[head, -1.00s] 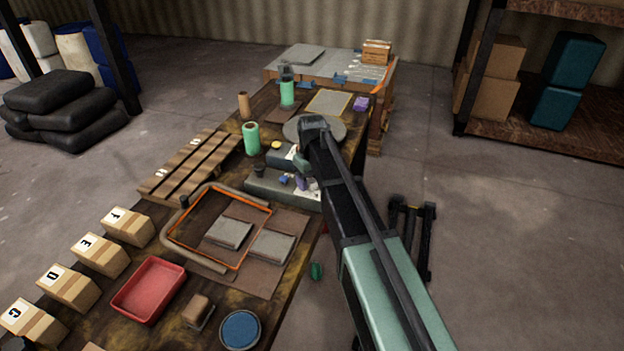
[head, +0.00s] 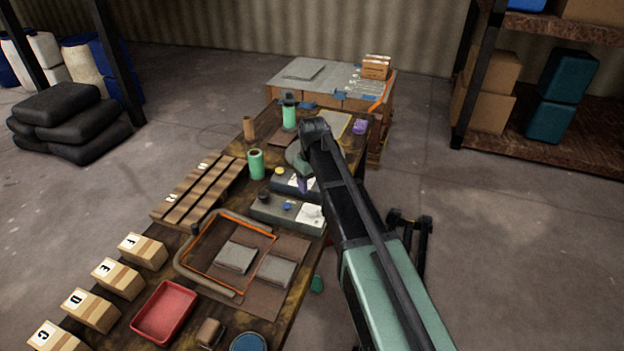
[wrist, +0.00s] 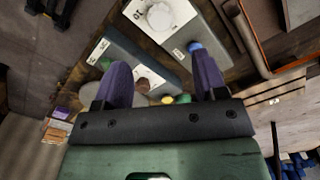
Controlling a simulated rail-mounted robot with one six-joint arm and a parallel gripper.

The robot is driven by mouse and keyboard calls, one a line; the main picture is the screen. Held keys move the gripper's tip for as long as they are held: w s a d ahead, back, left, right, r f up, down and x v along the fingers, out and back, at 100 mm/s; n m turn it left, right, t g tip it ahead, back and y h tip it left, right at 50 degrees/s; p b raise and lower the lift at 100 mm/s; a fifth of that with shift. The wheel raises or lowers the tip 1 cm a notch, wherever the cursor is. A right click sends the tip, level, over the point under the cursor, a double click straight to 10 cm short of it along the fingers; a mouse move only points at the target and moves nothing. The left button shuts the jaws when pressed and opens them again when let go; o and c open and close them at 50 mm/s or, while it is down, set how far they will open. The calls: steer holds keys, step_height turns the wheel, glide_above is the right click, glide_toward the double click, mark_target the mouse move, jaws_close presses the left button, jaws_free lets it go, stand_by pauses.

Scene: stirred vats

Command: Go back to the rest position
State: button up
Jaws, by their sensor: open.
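My gripper (wrist: 163,82) is open in the wrist view, with its two purple fingers apart and nothing held between them. In the head view its purple fingertips (head: 303,187) show beside the far control box, mostly hidden by my arm. The near grey control box (head: 275,210) has a white dial plate and a blue knob; its dial (wrist: 160,15) shows large at the top of the wrist view. I cannot tell whether the fingers touch anything.
A green cylinder (head: 256,164) and a green bottle (head: 289,112) stand on the bench. An orange-edged frame (head: 213,262), a red tray (head: 166,312) and lettered cartons (head: 117,279) occupy its near part. Shelving (head: 477,75) stands at right; the floor (head: 510,270) there is clear.

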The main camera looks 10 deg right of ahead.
steer(key=s+m, duration=0.4)
steer(key=s, duration=2)
steer(key=shift+r+m, duration=0.15)
steer(key=shift+m, duration=0.25)
